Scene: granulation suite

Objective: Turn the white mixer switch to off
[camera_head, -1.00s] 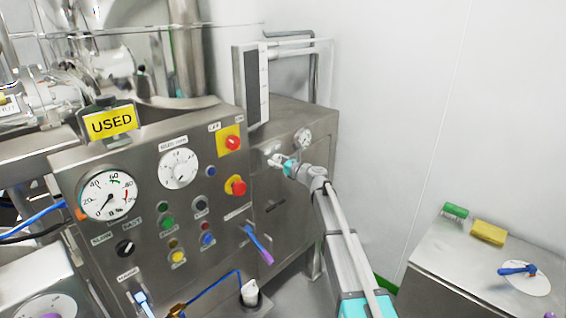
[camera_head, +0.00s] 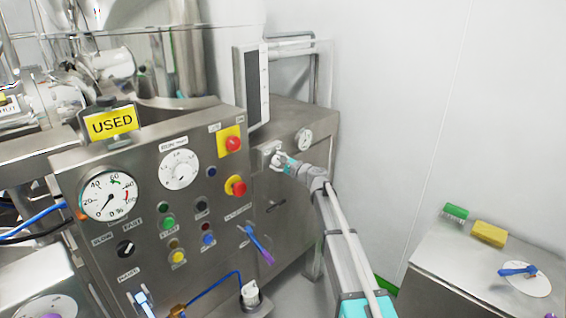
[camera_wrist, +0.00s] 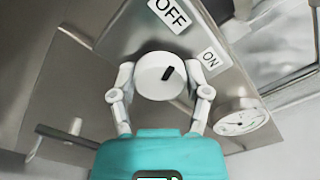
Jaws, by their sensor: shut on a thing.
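The white mixer switch (camera_wrist: 160,76) is a round knob with a dark pointer mark, seen in the wrist view below the OFF label (camera_wrist: 170,12) and left of the ON label (camera_wrist: 210,62). The mark lies on the knob's right part, toward the ON side. My gripper (camera_wrist: 160,84) has a finger on each side of the knob and is shut on it. In the head view my gripper (camera_head: 278,160) is at the right part of the steel cabinet (camera_head: 290,190); the fingers largely hide the knob there.
A small gauge (camera_wrist: 240,117) sits close to the right finger. Left of my arm, the control panel (camera_head: 140,165) holds red stop buttons (camera_head: 236,186), a white dial (camera_head: 179,169) and a larger gauge (camera_head: 104,196). A steel table (camera_head: 465,270) with brushes stands at the right.

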